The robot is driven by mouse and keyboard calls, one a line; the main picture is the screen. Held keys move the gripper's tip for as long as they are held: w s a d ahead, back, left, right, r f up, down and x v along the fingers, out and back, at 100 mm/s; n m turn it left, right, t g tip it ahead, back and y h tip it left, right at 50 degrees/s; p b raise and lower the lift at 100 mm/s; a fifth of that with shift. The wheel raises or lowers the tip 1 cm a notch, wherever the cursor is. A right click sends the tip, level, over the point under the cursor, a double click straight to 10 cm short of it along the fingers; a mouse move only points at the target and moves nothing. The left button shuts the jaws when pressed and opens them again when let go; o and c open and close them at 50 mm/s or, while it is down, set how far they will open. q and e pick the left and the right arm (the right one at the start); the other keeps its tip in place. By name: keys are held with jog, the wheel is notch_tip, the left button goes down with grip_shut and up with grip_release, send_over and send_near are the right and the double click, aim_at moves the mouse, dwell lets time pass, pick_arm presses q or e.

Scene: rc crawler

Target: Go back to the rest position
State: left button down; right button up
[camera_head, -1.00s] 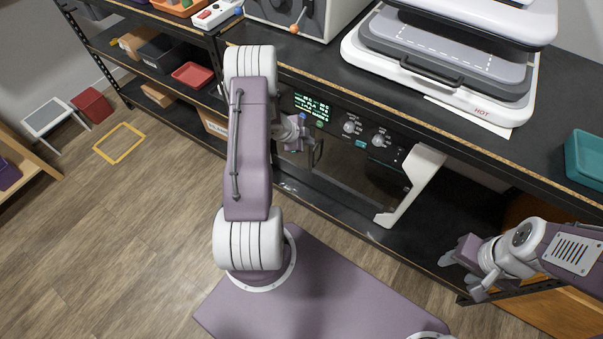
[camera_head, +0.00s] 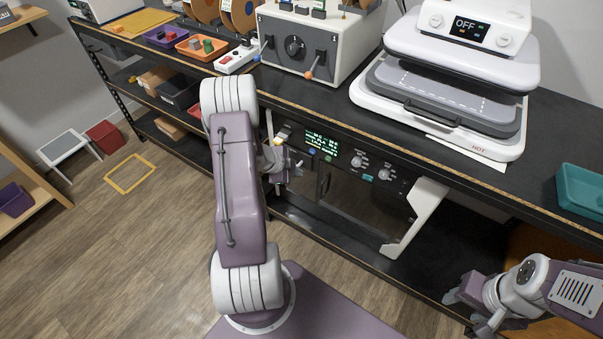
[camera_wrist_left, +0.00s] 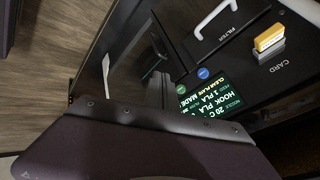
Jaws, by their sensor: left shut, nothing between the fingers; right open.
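My left arm reaches from its base on my purple body to the front of the printer under the bench. My left gripper (camera_head: 292,172) is beside the lit display (camera_head: 322,143), shut and empty; the arm partly hides it. In the left wrist view the display (camera_wrist_left: 212,92) shows lines of text, an orange card (camera_wrist_left: 269,38) sits by the CARD label, and a white handle (camera_wrist_left: 215,16) is by the FILTER label. My right gripper (camera_head: 467,310) is open and empty at the lower right, in front of the lower shelf.
The black bench holds a heat press (camera_head: 440,85) reading OFF, a grey control box (camera_head: 312,45), a power strip (camera_head: 238,58) and a teal bin (camera_head: 582,190).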

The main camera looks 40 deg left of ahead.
pick_arm(q)
jog(key=s+d+r+n+g+y+p, duration=0.1)
jog(key=d+r+n+y+p, duration=0.15)
jog(key=r, duration=0.45)
jog(key=d+r+n+g+y+p, duration=0.1)
jog(key=d+r+n+p, duration=0.3)
jog(key=r, duration=0.3)
jog(key=s+d+r+n+g+h+p, duration=0.1)
jog(key=s+d+r+n+g+p, duration=0.3)
jog(key=s+d, duration=0.9)
notch_tip(320, 180, up, 3)
jog(key=shift+s+d+r+n+h, duration=0.1)
jog(key=shift+s+d+n+h, duration=0.2)
jog(key=shift+s+n, duration=0.6)
jog(key=shift+a, duration=0.1)
